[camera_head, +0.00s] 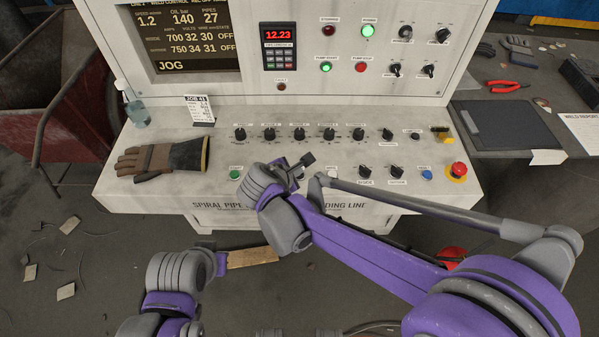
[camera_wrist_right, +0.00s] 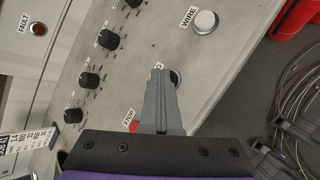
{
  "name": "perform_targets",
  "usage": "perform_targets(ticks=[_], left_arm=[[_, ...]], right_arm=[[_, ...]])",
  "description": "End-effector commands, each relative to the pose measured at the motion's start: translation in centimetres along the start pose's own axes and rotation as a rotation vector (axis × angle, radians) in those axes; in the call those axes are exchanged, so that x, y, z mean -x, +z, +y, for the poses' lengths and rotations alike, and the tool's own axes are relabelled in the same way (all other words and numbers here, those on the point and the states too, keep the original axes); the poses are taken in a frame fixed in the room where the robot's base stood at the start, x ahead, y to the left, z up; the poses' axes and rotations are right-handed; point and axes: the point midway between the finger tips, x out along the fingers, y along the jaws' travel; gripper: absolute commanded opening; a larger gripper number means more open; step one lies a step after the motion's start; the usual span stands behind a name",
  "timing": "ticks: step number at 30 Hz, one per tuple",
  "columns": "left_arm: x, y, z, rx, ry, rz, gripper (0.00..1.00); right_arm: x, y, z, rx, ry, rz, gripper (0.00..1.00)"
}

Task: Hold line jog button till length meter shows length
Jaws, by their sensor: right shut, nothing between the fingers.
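The length meter (camera_head: 278,36) on the upright panel reads 12.23 in red digits. My right gripper (camera_head: 305,160) is over the lower console's button row. In the right wrist view its fingers (camera_wrist_right: 158,75) are shut and empty, tips at a dark round button (camera_wrist_right: 175,77) between the red stop button (camera_wrist_right: 133,127) and the white wire button (camera_wrist_right: 205,22). The fingers partly cover this dark button and its label cannot be read; I cannot tell whether they touch or press it. Part of my left arm shows at the lower left, but its fingers are not visible.
The screen (camera_head: 185,35) shows JOG. Black knobs (camera_head: 299,134) line the console above the buttons. A glove (camera_head: 163,158) lies at the left, and a red emergency stop (camera_head: 458,169) stands at the right. Pliers (camera_head: 508,85) lie on the right bench.

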Motion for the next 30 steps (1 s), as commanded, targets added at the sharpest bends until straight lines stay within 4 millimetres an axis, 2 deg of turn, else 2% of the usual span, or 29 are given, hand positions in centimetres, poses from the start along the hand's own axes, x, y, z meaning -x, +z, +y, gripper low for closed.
perform_targets(ticks=[20,30], left_arm=[[0.0,0.0,0.0,0.000,0.000,0.000,0.00],[0.9,-0.8,0.0,0.000,0.000,0.006,0.00]], right_arm=[[0.0,0.0,0.0,0.000,0.000,0.000,0.00],[1.1,0.8,0.8,0.000,0.000,0.000,0.00]])
